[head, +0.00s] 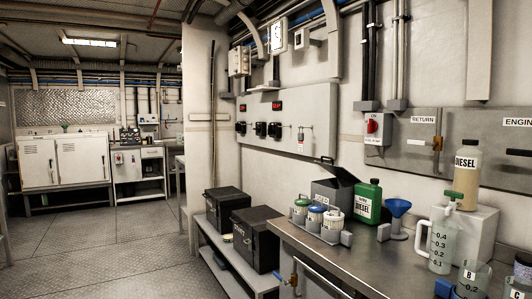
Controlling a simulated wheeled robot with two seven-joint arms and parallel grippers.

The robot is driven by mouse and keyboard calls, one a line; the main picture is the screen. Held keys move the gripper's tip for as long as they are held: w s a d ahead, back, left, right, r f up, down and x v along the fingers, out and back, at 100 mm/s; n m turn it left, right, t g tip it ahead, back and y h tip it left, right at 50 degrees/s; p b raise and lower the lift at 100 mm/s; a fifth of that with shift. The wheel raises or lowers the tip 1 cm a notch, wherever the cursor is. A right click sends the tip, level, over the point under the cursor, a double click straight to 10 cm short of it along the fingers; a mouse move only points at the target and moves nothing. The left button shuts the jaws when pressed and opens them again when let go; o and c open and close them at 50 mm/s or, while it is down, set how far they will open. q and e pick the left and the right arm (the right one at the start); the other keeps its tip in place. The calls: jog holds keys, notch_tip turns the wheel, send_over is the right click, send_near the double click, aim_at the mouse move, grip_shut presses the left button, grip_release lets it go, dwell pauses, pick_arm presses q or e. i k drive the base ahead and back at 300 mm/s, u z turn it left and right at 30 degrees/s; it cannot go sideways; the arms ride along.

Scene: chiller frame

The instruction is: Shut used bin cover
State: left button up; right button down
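A grey bin (325,188) stands on the metal bench, near its far end and close to the wall. Its dark cover (343,173) is raised and tilted, so the bin is open at the top. A small handle shows at the cover's upper edge. White canisters in front hide the lower part of the bin, and no label on it can be read. Neither of my grippers is in this view.
Several canisters with coloured lids (315,216) stand in a holder before the bin. A green diesel can (368,201) is close on its right, then a blue funnel (397,208). Jugs crowd the bench's right end. The bench front (330,258) has bare room.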

aim_at(339, 172)
jog(key=u, duration=0.55)
jog(key=i, duration=0.8)
jog(key=u, duration=0.15)
